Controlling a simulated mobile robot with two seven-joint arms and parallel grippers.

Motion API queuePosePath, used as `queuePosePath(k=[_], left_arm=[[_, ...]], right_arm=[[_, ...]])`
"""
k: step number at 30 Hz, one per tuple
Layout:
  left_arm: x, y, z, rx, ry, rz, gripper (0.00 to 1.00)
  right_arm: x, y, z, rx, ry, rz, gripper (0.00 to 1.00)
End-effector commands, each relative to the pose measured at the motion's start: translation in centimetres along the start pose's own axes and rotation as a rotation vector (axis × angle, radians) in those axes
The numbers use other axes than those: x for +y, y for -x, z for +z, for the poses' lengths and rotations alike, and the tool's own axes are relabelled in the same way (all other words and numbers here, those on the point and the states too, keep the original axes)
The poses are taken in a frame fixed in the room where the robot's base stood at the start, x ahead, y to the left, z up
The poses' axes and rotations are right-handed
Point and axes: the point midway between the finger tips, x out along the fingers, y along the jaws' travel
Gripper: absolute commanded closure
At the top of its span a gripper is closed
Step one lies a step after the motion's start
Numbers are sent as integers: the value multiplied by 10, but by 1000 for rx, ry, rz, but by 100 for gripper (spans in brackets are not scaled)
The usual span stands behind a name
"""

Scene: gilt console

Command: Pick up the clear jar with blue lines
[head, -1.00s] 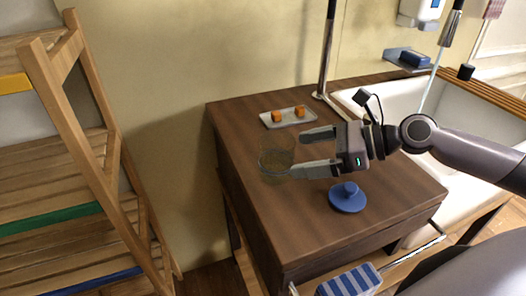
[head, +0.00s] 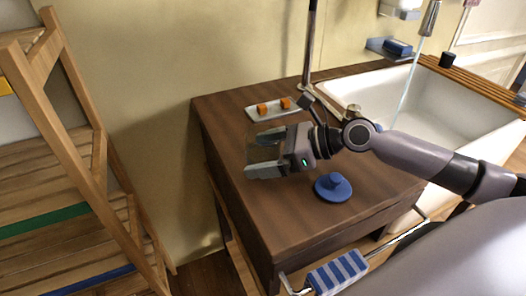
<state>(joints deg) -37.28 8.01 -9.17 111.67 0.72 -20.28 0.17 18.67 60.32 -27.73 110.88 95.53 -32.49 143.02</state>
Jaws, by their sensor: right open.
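The clear jar (head: 262,153) stands on the dark wooden console top (head: 225,115), left of centre in the head view. It is faint, and my right gripper's fingers partly hide it; its blue lines are hard to make out now. My right gripper (head: 254,155) reaches in from the right, with its fingers apart and on either side of the jar. I cannot tell whether either finger touches the glass. My left gripper is not in view.
A blue lid-like disc with a knob (head: 332,188) lies on the console in front of my right gripper. A small tray (head: 254,115) with orange cubes is behind. A white sink (head: 440,100) is at right, a wooden shelf rack (head: 75,85) at left. A striped towel (head: 338,272) hangs in front.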

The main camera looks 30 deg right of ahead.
Motion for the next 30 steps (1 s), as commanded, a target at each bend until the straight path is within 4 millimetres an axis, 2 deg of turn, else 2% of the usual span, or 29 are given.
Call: queuePosePath(k=[8,9,14,15,24,30], left_arm=[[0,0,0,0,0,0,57],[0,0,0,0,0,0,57],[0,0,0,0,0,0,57],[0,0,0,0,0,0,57],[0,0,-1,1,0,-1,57],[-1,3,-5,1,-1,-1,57]], right_arm=[[0,-4,-1,2,0,0,0],[0,-4,-1,2,0,0,3],[0,-3,-1,2,0,0,55],[0,-3,-1,2,0,0,68],[0,-2,3,-3,2,-1,70],[-1,5,20,-5,5,-2,70]])
